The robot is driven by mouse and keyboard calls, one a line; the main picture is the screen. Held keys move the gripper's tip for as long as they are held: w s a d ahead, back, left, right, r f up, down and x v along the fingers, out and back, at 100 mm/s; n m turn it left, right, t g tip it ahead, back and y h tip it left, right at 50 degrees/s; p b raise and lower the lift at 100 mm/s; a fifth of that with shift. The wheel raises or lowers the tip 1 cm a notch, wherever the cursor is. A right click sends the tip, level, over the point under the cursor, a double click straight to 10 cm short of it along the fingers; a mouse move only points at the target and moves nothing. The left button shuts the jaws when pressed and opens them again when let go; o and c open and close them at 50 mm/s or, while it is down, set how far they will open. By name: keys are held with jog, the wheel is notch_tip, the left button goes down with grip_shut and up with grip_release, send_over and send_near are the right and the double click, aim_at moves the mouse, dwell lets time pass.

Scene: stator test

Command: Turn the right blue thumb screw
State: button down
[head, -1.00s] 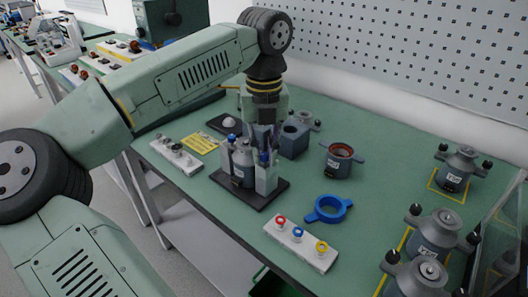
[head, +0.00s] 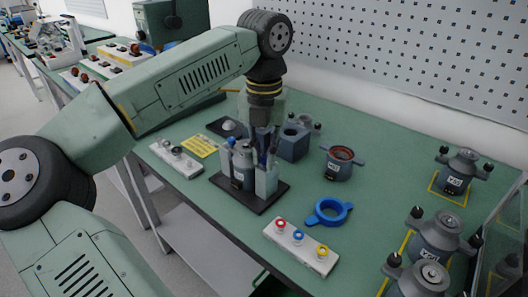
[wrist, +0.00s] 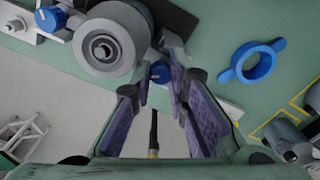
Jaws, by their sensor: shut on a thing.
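The stator (head: 243,172) stands upright on a black base (head: 262,202) between two grey posts. In the wrist view it fills the upper left (wrist: 104,47). The right blue thumb screw (wrist: 160,72) is between my fingertips, at the right post (head: 267,182). My gripper (wrist: 163,82) points down over this post and is shut on the screw, whose head is mostly hidden by the fingers in the head view. The left blue thumb screw (wrist: 48,19) is at the other post, away from my gripper.
A blue ring with two lugs (head: 328,212) lies right of the fixture. A white block with red, blue and yellow rings (head: 300,247) is at the front edge. A grey block (head: 293,146) stands close behind my gripper. More stators (head: 437,234) stand at the right.

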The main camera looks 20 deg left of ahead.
aim_at(265, 157)
jog(key=c, duration=1.5)
grip_release()
jog(key=shift+c, duration=0.2)
jog(key=shift+d+r, duration=0.1)
jog(key=shift+r, duration=3.9)
